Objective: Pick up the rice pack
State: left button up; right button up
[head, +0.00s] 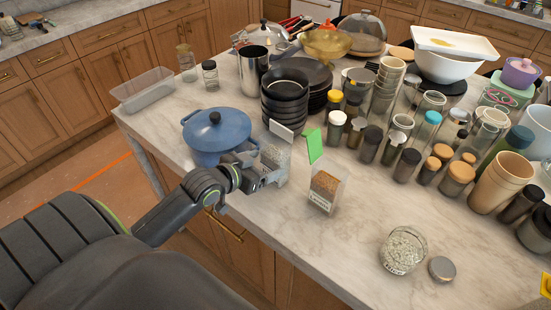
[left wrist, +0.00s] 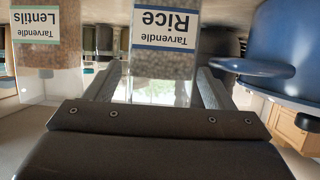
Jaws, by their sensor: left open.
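The rice pack (head: 275,156) is a clear pack of pale grains with a white top piece, upright on the marble counter. In the left wrist view, which is upside down, the rice pack (left wrist: 165,66) shows its blue-edged "Rice" label. My left gripper (head: 270,172) is open at the rice pack. In the left wrist view, my left gripper (left wrist: 160,82) has one finger on each side of the pack, with small gaps visible. The pack's lower part is partly hidden by the gripper in the head view. My right gripper is not in view.
A lentils pack (head: 326,188) with a green top stands close to the right of the gripper. A blue pot (head: 216,135) stands close on the left. Black stacked bowls (head: 285,98) stand behind. A grain jar (head: 403,250) stands at the front right; the counter between is clear.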

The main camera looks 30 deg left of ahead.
aim_at(269, 160)
pick_arm(q)
jog(key=shift+w+p, duration=0.3)
jog(key=shift+w, duration=0.25)
jog(key=p+x, duration=0.1)
jog(key=x, duration=0.3)
jog(key=shift+w, duration=0.15)
jog(key=c, duration=0.8)
